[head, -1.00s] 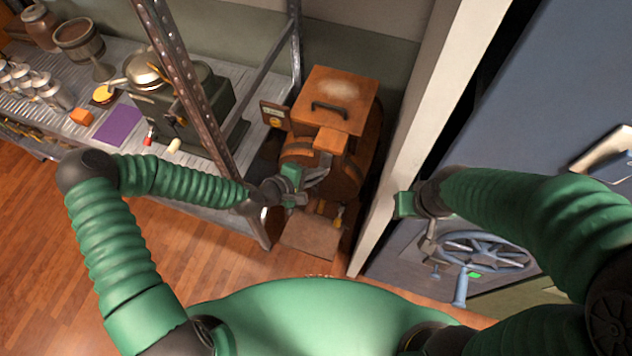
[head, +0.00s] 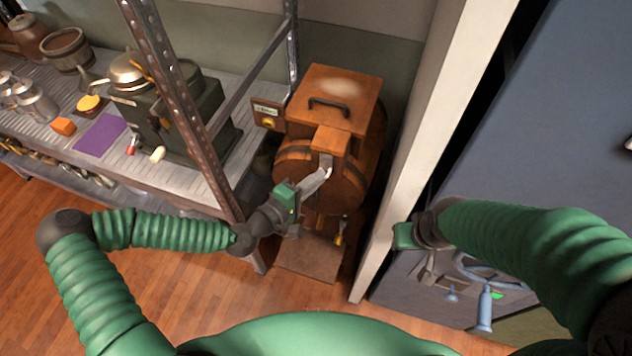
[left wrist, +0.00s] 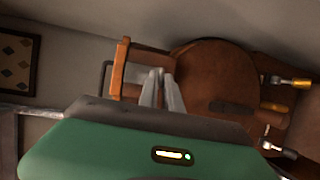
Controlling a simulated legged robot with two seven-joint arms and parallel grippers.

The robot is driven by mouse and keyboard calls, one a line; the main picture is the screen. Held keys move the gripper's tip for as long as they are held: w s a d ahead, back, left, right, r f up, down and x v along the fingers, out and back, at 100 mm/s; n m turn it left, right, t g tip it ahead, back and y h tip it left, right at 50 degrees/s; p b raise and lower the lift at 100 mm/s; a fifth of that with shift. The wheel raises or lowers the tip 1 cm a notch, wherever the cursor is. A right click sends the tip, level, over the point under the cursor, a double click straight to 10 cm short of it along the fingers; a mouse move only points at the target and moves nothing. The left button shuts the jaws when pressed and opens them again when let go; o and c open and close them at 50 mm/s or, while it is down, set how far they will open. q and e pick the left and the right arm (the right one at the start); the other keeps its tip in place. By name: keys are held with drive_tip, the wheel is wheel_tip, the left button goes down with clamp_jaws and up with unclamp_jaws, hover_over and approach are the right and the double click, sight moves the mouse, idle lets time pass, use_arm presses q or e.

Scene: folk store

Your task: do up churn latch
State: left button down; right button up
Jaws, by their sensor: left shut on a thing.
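The wooden churn (head: 345,180) stands on the floor between the shelf and a white post. It has a round barrel, dark bands and a boxy top with a black handle. A small metal latch (head: 326,162) is on the front of the wooden block below the lid. My left gripper (head: 322,174) reaches it from below, its fingers shut at the latch. In the left wrist view the closed fingers (left wrist: 160,80) point at the churn's wooden block (left wrist: 121,68). They largely hide the latch there. My right gripper (head: 427,268) hangs empty beside the blue door, away from the churn.
A metal shelf (head: 50,108) with a green machine, pots and a purple cloth lies left; its upright (head: 180,100) stands close to my left arm. The white post (head: 420,150) and blue door (head: 530,140) bound the right. Wooden floor (head: 200,290) is open in front.

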use_arm(q)
drive_tip(key=shift+s+f, duration=0.1)
drive_tip(key=shift+f, duration=0.2)
drive_tip(key=c, duration=1.5)
unclamp_jaws()
drive_tip(key=shift+a, duration=0.1)
drive_tip(key=shift+c, duration=0.2)
drive_tip(key=shift+r, duration=0.1)
drive_tip(key=p+v, duration=0.4)
drive_tip(key=v, duration=1.2)
drive_tip(key=shift+s+a+p, duration=0.15)
drive_tip(key=shift+a+p, duration=0.2)
drive_tip(key=shift+p, duration=0.05)
